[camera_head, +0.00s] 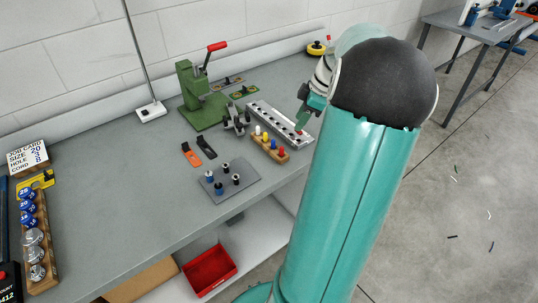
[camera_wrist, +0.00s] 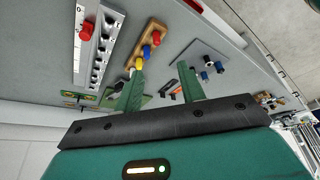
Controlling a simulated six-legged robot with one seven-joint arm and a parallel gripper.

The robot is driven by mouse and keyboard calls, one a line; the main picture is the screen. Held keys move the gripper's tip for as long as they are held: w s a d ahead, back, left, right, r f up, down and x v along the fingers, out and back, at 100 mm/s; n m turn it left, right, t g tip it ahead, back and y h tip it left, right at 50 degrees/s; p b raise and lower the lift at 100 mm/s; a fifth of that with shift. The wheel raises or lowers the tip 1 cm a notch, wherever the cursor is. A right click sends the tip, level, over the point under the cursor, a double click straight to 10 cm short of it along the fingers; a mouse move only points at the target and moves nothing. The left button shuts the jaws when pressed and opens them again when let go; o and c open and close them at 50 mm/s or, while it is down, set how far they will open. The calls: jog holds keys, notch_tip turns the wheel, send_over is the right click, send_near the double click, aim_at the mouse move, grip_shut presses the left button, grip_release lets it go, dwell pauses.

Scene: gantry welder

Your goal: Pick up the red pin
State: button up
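A red pin (camera_wrist: 146,51) stands in a wooden block (camera_wrist: 127,58), beside a yellow pin (camera_wrist: 138,63) and a blue pin (camera_wrist: 155,38). In the head view the red pin (camera_head: 281,152) is at the near end of the wooden block (camera_head: 262,147).
A green press with a red handle (camera_head: 195,95) stands at the back. A grey plate (camera_head: 240,181) with several dark pegs lies in front of the block. Orange and black clips (camera_head: 190,154) lie to its left.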

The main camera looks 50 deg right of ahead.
send_near(283, 148)
jog(key=x, duration=0.9)
jog(key=shift+w+d+f, duration=0.1)
jog(key=shift+w+f, duration=0.1)
jog(key=shift+f, duration=0.1)
grip_shut()
